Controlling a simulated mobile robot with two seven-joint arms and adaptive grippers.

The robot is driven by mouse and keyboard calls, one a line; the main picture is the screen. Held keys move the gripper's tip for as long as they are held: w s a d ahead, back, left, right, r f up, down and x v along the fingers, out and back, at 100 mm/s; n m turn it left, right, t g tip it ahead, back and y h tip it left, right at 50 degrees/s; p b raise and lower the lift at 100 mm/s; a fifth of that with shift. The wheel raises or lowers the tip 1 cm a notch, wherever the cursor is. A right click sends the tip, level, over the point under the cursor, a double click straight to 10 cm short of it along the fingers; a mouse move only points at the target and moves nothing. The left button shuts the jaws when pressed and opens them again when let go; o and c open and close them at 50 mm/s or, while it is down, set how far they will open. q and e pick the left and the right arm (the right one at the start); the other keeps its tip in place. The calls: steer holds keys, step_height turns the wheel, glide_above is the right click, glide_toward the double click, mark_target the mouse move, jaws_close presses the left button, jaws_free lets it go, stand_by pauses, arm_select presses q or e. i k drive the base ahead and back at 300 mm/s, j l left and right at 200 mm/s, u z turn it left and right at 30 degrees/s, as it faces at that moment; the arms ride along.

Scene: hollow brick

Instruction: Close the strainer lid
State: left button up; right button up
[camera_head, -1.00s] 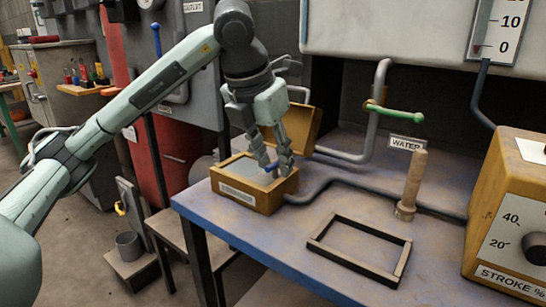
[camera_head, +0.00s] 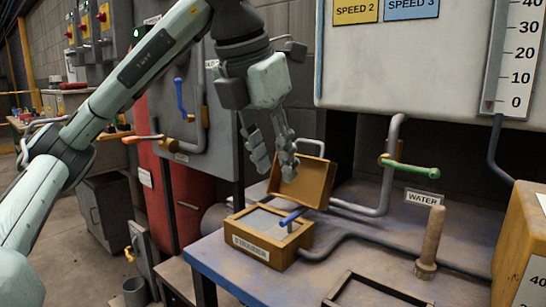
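The strainer is an orange-brown box (camera_head: 262,253) with a label on its front, on the near left of the blue-grey workbench. Its lid (camera_head: 318,183) stands open, tilted up at the back of the box. A grey surface (camera_head: 258,221) shows inside, with a blue bar or handle (camera_head: 292,216) at its right side. My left gripper (camera_head: 276,174) hangs above the box, fingers pointing down with a gap between them. Its fingertips overlap the lid's left edge in the picture; I cannot tell whether they touch it. Nothing shows between the fingers. My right gripper is not in view.
A grey pipe with a green handle (camera_head: 410,168) rises behind the box on the right. A wooden-looking upright handle (camera_head: 431,240) and a dark frame (camera_head: 375,291) are on the bench to the right. An orange control box (camera_head: 520,260) stands at the right edge.

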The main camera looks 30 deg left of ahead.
mark_target(312, 188)
steer(key=k, duration=1)
